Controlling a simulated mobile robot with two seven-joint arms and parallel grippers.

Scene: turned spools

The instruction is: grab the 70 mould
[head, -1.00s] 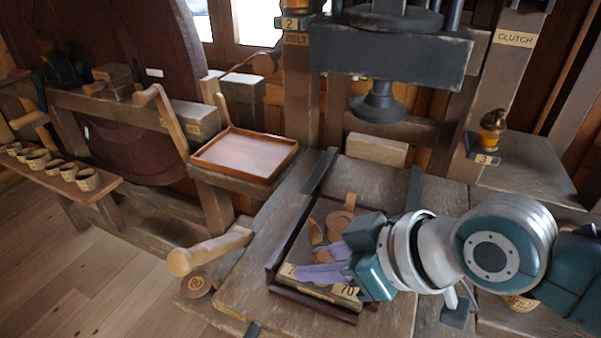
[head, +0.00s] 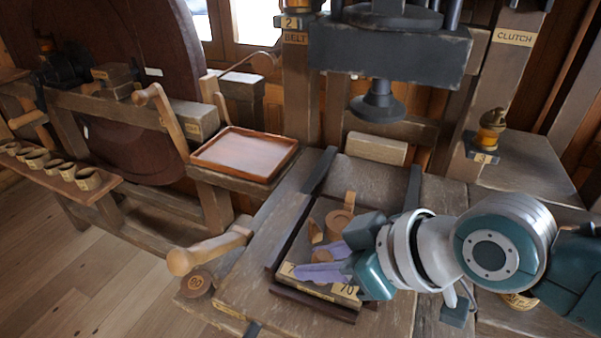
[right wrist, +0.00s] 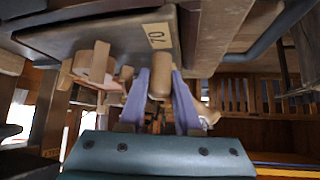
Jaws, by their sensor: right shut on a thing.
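The 70 mould (head: 346,290) is a flat, dark wooden block with a pale "70" tag on its front edge. It lies between dark rails on the press bench. In the right wrist view the 70 mould (right wrist: 110,42) shows its tag and a rounded wooden handle. My right gripper (head: 322,260) reaches in from the right, low over the mould. Its purple fingers, also in the right wrist view (right wrist: 161,80), stand on either side of the handle and are shut on it. The arm and fingers hide part of the mould. My left gripper is not in view.
A press head (head: 378,102) hangs above the back of the bench. A wooden lever (head: 210,250) sticks out to the left. An empty reddish tray (head: 244,154) stands at back left. A brass-topped weight (head: 488,132) stands at right. Several small cups line a left shelf.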

